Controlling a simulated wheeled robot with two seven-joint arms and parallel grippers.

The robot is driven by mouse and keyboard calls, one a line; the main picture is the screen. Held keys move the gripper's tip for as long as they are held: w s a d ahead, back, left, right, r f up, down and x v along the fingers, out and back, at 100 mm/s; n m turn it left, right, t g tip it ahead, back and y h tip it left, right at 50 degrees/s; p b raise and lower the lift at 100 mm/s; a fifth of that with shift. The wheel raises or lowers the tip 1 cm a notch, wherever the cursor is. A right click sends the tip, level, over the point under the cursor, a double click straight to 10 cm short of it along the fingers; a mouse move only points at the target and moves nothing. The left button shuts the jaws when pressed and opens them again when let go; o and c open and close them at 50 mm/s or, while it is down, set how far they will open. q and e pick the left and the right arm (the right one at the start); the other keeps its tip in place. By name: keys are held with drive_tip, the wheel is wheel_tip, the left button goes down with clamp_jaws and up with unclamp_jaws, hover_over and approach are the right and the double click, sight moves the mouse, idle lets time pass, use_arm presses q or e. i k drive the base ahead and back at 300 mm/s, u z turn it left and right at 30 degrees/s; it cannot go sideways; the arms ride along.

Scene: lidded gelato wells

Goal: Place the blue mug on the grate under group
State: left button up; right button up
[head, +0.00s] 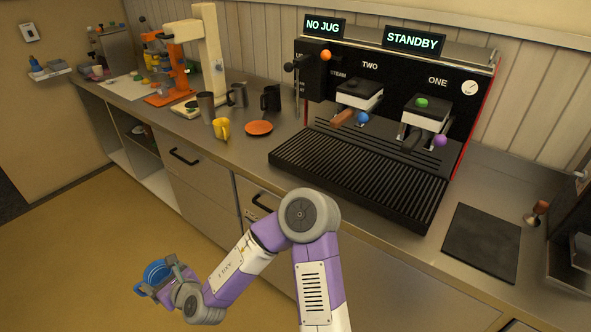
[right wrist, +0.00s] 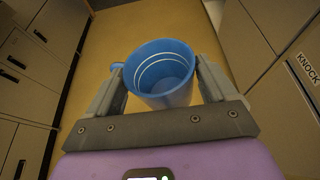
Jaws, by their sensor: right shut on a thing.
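The blue mug (head: 156,272) is in my right gripper (head: 164,277), low at the left of the head view, over the floor in front of the counter. In the right wrist view the blue mug (right wrist: 162,72) sits between the two fingers of the right gripper (right wrist: 160,88), its open rim facing the camera and its handle to the left. The black ribbed grate (head: 360,178) lies in front of the espresso machine (head: 385,95), far from the mug. Group TWO (head: 358,95) and group ONE (head: 426,110) hang above it. My left gripper is not in view.
The grate looks clear. An orange saucer (head: 259,128), a yellow mug (head: 221,129), a dark mug (head: 270,98) and metal jugs (head: 237,95) stand left of the machine. A dark mat (head: 482,243) lies at the right. The counter's front edge lies between gripper and grate.

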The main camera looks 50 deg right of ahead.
sight(404, 180)
drive_tip(key=z, duration=1.65)
